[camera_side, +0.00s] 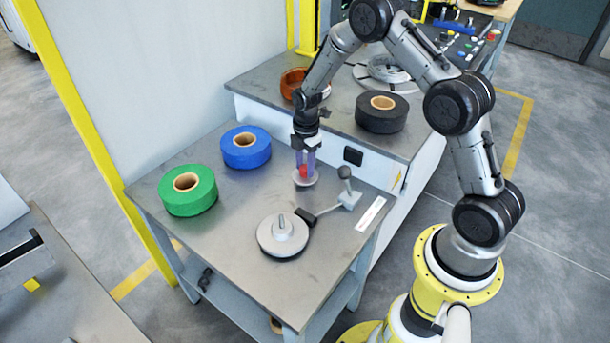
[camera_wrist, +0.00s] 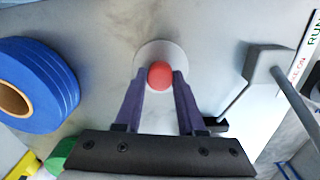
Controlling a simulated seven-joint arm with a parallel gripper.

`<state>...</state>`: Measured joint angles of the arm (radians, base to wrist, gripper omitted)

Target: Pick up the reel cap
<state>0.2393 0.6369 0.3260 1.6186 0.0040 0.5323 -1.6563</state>
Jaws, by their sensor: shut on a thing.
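The reel cap (camera_side: 306,180) is a pale grey disc with a red knob on top. It is at the back right of the grey table, below my gripper (camera_side: 305,165). In the wrist view the disc (camera_wrist: 147,54) shows behind the round red knob (camera_wrist: 160,75). The purple fingers of my gripper (camera_wrist: 160,80) are on both sides of the knob and shut on it. The disc looks level. I cannot tell whether it touches the table or is slightly above it.
A blue reel (camera_side: 246,148) and a green reel (camera_side: 188,191) lie to the left. A raised shelf (camera_side: 335,117) behind holds a black reel (camera_side: 382,112).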

